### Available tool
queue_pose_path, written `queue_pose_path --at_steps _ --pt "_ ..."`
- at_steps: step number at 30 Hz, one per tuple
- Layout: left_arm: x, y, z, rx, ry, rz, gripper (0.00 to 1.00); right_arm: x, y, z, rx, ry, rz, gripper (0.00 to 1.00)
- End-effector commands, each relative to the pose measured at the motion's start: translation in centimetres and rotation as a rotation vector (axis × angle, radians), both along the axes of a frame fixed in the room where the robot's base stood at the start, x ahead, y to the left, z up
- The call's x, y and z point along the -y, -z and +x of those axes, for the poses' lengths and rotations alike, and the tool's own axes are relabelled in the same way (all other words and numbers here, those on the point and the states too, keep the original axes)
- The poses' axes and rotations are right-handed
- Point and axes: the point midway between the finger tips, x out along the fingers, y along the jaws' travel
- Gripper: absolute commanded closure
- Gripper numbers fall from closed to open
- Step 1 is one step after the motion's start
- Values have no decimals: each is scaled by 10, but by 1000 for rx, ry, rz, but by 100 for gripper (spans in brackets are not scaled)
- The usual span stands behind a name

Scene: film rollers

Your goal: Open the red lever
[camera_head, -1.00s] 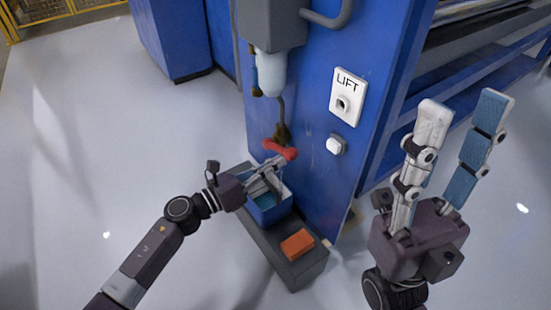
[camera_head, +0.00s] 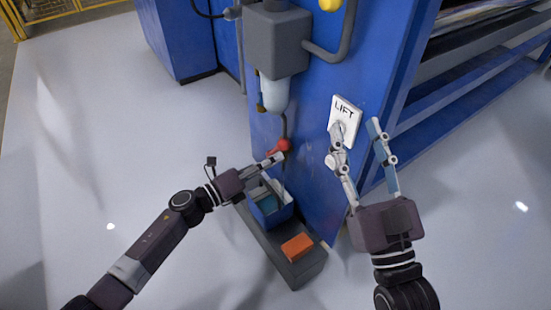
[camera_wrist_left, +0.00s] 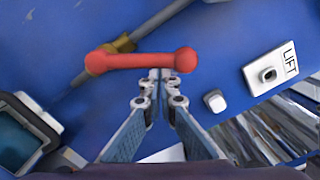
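The red lever (camera_head: 279,147) is on the blue machine's face, below the bottle-shaped part. In the left wrist view the lever (camera_wrist_left: 140,62) runs across the picture, with round ends and a brass fitting behind its left part. My left gripper (camera_head: 281,157) is just below the lever. In the wrist view its fingertips (camera_wrist_left: 160,75) meet closely by the lever's right part with nothing seen between them; I cannot tell whether they touch the lever. My right gripper (camera_head: 355,127) is open and empty in front of the LIFT panel.
A grey step (camera_head: 305,270) with a blue bin (camera_head: 272,214) and an orange block (camera_head: 297,247) stands below. The floor at left is clear.

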Motion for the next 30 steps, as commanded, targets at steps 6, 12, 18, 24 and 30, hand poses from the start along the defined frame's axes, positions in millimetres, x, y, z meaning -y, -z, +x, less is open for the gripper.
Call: queue_pose_path --at_steps 6,12,18,24,30 --pt "-5 -11 7 -97 -2 -69 100 5 66 18 -321 20 -88 60" --pt "-10 -17 14 -191 -2 -138 100 14 128 12 -591 36 -156 60" --pt "-15 -21 20 -286 -3 -207 100 24 173 -5 -797 47 -206 60" --pt "-20 -24 27 -372 -2 -269 100 32 199 -21 -922 55 -235 60" --pt "-23 -25 32 -368 -2 -267 100 35 211 -30 -981 58 -249 60"
